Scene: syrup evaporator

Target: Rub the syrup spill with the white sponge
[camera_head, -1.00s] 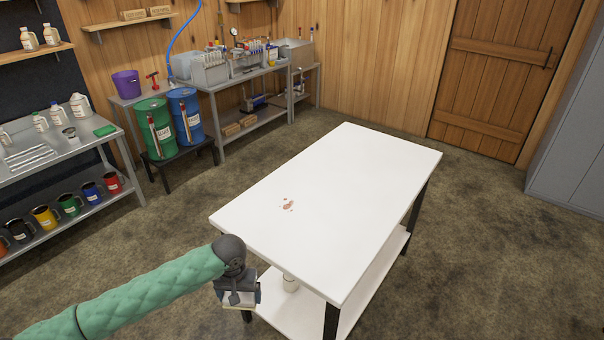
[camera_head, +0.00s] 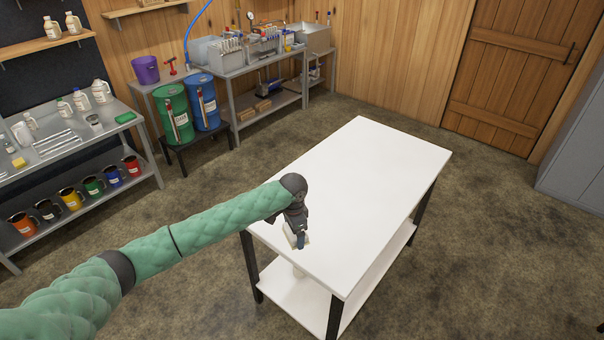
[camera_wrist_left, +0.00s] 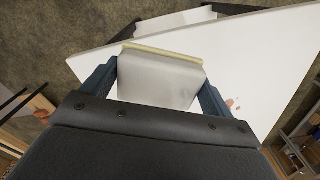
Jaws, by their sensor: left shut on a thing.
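My left gripper (camera_head: 298,240) is over the near left part of the white table (camera_head: 370,185), with its arm reaching in from the left. It is shut on the white sponge (camera_wrist_left: 160,78), a pale block with a yellowish edge, which sits between both fingers in the left wrist view. In the head view only a bit of the sponge shows beside the fingers. The syrup spill (camera_wrist_left: 232,104) shows as small reddish-brown spots on the tabletop, just right of the right finger in the wrist view. My arm and gripper hide it in the head view. I cannot tell whether the sponge touches the tabletop.
The rest of the tabletop is clear. A steel rack (camera_head: 75,145) with jugs, mugs and a green pad (camera_head: 125,117) is at left. A green barrel (camera_head: 173,115) and a blue barrel (camera_head: 203,100) stand behind.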

